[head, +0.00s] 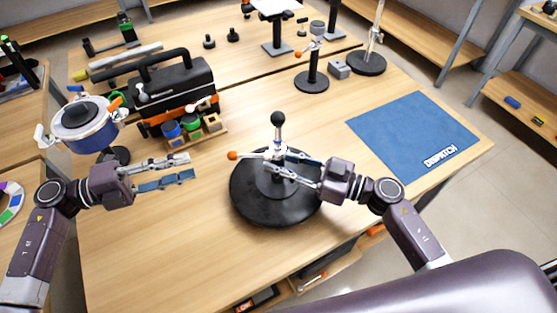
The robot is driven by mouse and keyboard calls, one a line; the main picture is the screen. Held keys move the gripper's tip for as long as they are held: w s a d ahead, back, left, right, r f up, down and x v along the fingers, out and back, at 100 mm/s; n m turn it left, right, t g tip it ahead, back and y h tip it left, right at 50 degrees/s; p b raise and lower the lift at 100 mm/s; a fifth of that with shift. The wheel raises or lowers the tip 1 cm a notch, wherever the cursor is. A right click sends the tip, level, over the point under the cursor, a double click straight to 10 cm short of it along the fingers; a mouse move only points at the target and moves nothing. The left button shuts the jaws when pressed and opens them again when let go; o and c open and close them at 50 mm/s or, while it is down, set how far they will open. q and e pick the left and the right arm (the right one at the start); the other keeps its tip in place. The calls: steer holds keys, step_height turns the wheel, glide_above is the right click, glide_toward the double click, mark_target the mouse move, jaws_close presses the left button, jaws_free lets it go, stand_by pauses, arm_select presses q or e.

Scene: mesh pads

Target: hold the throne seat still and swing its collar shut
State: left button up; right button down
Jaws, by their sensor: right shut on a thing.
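The throne seat (246,204) stands upright on the table in the head view as a heavy black round base with a short post and a black ball knob on top. A collar lever with an orange tip (233,155) sticks out to the left from the post. My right gripper (268,161) comes in from the right and is shut on the throne seat at its post, just under the knob. Its fingers hide much of the collar, so I cannot tell how far the collar is closed. My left gripper (191,167) is open and empty, left of the lever and apart from it.
A blue dispatch mat (410,130) lies at the right. A black toolbox (178,88), a small wooden tray with coloured pots (203,136) and a blue-and-steel pot (85,125) stand at the left. Other stands (312,82) are behind. The table front left is clear.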

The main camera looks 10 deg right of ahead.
mark_target(252, 156)
arm_select(q)
steer(key=shift+c, duration=0.3)
